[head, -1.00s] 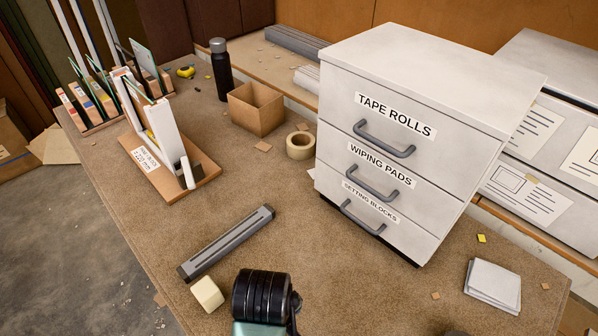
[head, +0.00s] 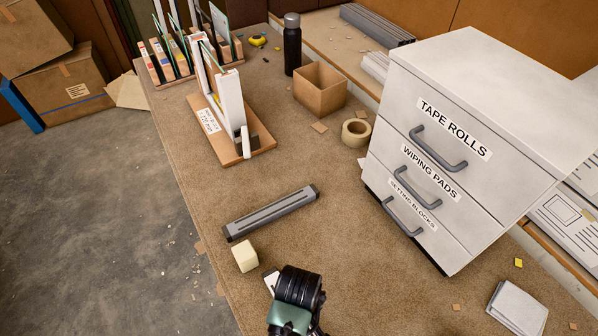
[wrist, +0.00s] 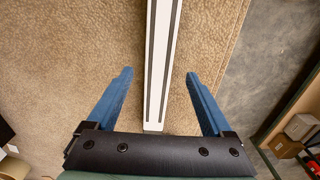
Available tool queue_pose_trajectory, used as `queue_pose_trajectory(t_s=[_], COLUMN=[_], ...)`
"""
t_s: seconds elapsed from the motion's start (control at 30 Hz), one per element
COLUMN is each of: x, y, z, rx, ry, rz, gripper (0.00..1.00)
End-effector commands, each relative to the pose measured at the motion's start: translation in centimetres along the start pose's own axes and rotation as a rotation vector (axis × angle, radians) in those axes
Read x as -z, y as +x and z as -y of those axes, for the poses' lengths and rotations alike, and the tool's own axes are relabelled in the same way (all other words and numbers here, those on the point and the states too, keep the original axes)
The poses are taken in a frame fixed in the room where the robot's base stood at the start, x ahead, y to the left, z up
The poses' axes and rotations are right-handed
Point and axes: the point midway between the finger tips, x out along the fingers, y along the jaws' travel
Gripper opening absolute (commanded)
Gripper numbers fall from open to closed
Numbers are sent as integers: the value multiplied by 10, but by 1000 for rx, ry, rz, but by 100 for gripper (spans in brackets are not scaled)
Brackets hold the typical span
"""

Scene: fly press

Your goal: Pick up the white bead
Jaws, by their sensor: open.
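In the wrist view a long white bead (wrist: 159,60) with dark lengthwise lines lies on the tan bench covering. It runs from the top edge to near my gripper's palm. My gripper (wrist: 159,74) is open, with one blue finger on each side of the bead and a clear gap to both. In the head view my black wrist (head: 297,288) is at the bottom centre and hides the fingers. A small white piece (head: 269,282), perhaps part of this bead, shows just left of the wrist.
A grey bar (head: 271,213) and a cream block (head: 245,256) lie close by on the bench. A labelled drawer unit (head: 450,150) stands to the right. A wooden stand (head: 215,140) holding white strips, a tape roll (head: 356,133) and a cardboard box (head: 320,90) are farther back.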

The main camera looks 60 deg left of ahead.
Motion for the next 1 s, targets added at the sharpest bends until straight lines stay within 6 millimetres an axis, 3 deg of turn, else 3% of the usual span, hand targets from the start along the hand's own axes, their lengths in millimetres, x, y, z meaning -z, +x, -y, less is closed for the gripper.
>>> queue_pose_trajectory(t_s=[0.33,0.67,1.0], x=[2,2,2], y=[39,45,45], z=[-2,-2,-2], rx=[1,0,0], ry=[0,0,0], rz=[1,-1,0], gripper=[85,85,26])
